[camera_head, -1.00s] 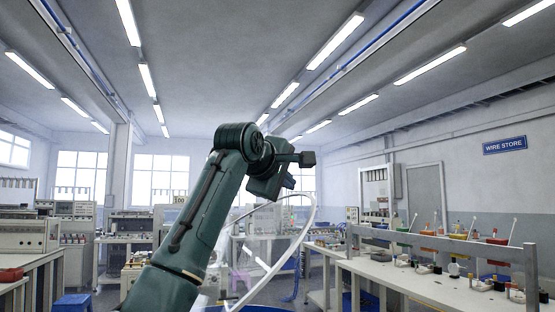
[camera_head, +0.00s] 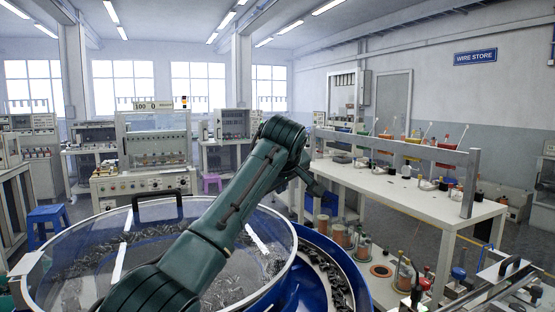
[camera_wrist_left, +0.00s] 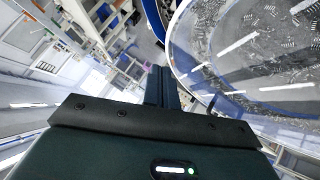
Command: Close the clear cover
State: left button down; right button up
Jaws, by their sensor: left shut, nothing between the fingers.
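The clear cover (camera_head: 85,222) is a round transparent disc with a pale rim and a black handle (camera_head: 158,197) on its far edge. It lies low over the blue bowl (camera_head: 352,268), and small metal parts show through it. I cannot tell whether its rim rests fully on the bowl. The cover also shows at the right of the left wrist view (camera_wrist_left: 225,75). My left arm crosses above the cover in the head view. My left gripper (camera_wrist_left: 160,78) is shut and empty, beside the cover's rim. My right gripper is not in view.
A white bench (camera_head: 415,190) with a grey rail stands to the right, with copper-coloured spools (camera_head: 340,232) below it. A test cabinet (camera_head: 150,150) stands behind the cover. A blue stool (camera_head: 47,225) is at left and a purple stool (camera_head: 211,182) further back.

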pick_arm(q)
jog(key=shift+d+f, duration=0.25)
jog(key=shift+f, duration=0.9)
